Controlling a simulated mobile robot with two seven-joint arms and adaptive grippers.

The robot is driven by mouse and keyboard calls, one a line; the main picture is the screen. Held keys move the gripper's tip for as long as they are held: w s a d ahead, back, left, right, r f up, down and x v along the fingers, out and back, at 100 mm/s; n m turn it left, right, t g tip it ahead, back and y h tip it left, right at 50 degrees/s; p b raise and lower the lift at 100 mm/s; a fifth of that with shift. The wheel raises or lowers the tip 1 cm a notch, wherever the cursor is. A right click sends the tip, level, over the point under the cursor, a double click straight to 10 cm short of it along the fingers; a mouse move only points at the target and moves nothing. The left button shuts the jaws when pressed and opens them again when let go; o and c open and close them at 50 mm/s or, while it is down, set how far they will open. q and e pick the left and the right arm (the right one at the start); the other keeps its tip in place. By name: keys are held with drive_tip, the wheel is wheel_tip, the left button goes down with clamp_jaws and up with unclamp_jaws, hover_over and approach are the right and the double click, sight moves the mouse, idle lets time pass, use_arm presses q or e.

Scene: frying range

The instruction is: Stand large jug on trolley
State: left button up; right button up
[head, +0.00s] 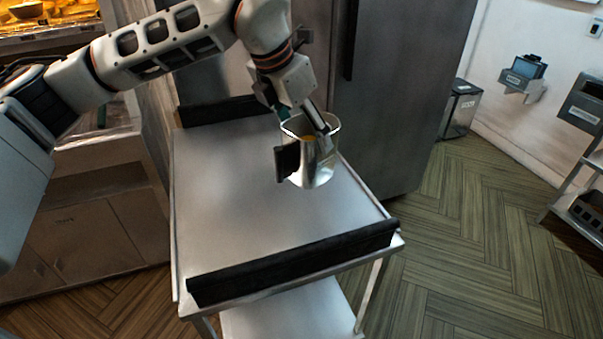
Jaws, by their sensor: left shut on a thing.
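The large jug (322,173) is a shiny metal vessel with a dark handle (287,161) on its left side and something orange-yellow inside. It is upright over the right part of the trolley's top (250,203). I cannot tell whether its base touches the steel top. My left gripper (318,128) reaches down from above and is shut on the jug at its rim, with one finger showing at the opening. The gripper hides part of the rim. My right gripper is not in view.
The trolley has black raised bars at its near end (290,263) and far end (225,109). Its top is otherwise clear. A tall grey cabinet (398,90) stands close behind on the right. A bin (461,108) and a shelf rack (590,205) are farther right. Floor is open at right.

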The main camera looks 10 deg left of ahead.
sight(288, 144)
use_arm(q)
wheel_tip(288, 144, down, 11)
drive_tip(key=shift+f+p, duration=0.1)
drive_tip(key=shift+p, duration=0.4)
drive_tip(key=o, duration=2.1)
drive_tip(key=shift+f, duration=0.2)
drive_tip(key=shift+r, duration=0.25)
drive_tip(key=b+v, duration=0.1)
drive_tip(key=v, duration=1)
drive_tip(key=shift+s+r+b, duration=0.15)
drive_tip(key=shift+r+b, duration=0.2)
drive_tip(key=shift+r, duration=0.05)
